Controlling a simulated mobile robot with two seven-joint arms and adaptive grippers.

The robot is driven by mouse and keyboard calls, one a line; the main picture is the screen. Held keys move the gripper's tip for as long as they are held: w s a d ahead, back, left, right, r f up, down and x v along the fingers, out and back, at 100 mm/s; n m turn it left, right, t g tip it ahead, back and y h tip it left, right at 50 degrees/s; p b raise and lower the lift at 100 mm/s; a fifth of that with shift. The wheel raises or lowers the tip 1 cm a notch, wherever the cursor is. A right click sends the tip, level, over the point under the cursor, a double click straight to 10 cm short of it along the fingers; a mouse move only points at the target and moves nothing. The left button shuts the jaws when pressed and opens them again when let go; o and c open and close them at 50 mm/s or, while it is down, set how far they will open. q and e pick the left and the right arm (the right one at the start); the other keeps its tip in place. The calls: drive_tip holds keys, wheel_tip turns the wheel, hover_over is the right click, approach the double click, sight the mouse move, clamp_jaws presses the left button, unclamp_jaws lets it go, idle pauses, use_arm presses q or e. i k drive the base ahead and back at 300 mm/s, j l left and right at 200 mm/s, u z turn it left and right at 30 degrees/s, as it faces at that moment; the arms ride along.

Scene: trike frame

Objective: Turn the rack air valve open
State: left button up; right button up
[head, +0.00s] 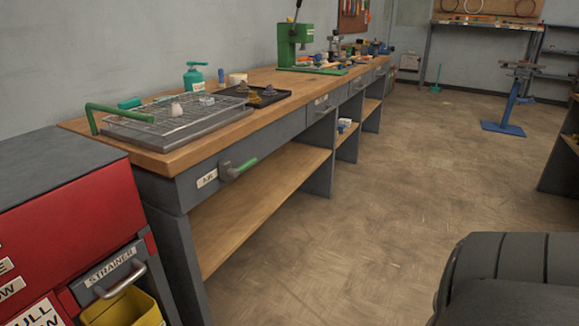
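No part is plainly marked as the rack air valve, and I cannot tell for sure which one it is. A wire rack (180,114) over a grey tray lies on the near end of the workbench. A bent green handle (120,113) rises at its left side. Below, on the bench front, a grey fitting with a green lever (238,168) sticks out beside a small white label (207,179) too small to read surely. The lever lies roughly level, tilted slightly. Neither of my grippers is in view.
The wooden workbench (150,158) runs along the wall, with a black tray (265,97), a green spray bottle (195,78) and a green press (292,45). A red cabinet (75,210) with a yellow strainer bin (122,308) stands near left.

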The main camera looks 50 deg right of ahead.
sight(234, 172)
drive_tip(key=z, duration=1.25)
